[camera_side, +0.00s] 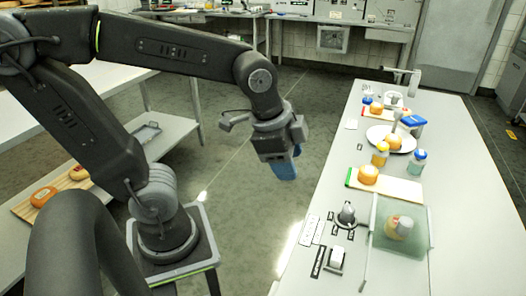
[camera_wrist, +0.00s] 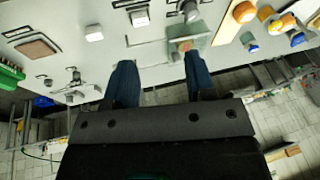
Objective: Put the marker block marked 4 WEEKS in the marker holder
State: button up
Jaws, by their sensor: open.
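My gripper (camera_side: 285,170) hangs over the floor to the left of the long table (camera_side: 450,235) in the side view. Its two dark blue fingers are spread apart and empty in the wrist view (camera_wrist: 160,82). A small white block (camera_side: 336,258) stands near the table's left edge in the side view. In the wrist view, two small white blocks (camera_wrist: 94,33) (camera_wrist: 139,18) stand on the table, beyond the fingers. I cannot read 4 WEEKS on any block, and I cannot tell which fixture is the marker holder.
A dark knobbed fixture (camera_side: 347,215) stands beside a greenish clear plate (camera_side: 418,226) with a cheese on it. An orange cheese (camera_side: 368,174) sits on a board; bottles (camera_side: 419,160) and a white plate (camera_side: 376,133) stand farther back. A green crate (camera_wrist: 10,76) shows at left in the wrist view.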

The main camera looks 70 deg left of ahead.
jog(key=s+n, duration=0.1)
jog(key=n, duration=0.1)
jog(key=s+a+n+t, duration=0.1)
jog(key=n, duration=0.2)
jog(key=s+a+r+n, duration=0.1)
jog(key=s+n, duration=0.1)
jog(key=shift+s+a+n+t, duration=0.1)
jog(key=shift+a+n+t, duration=0.05)
jog(key=shift+n+t, duration=0.15)
dwell(0.8)
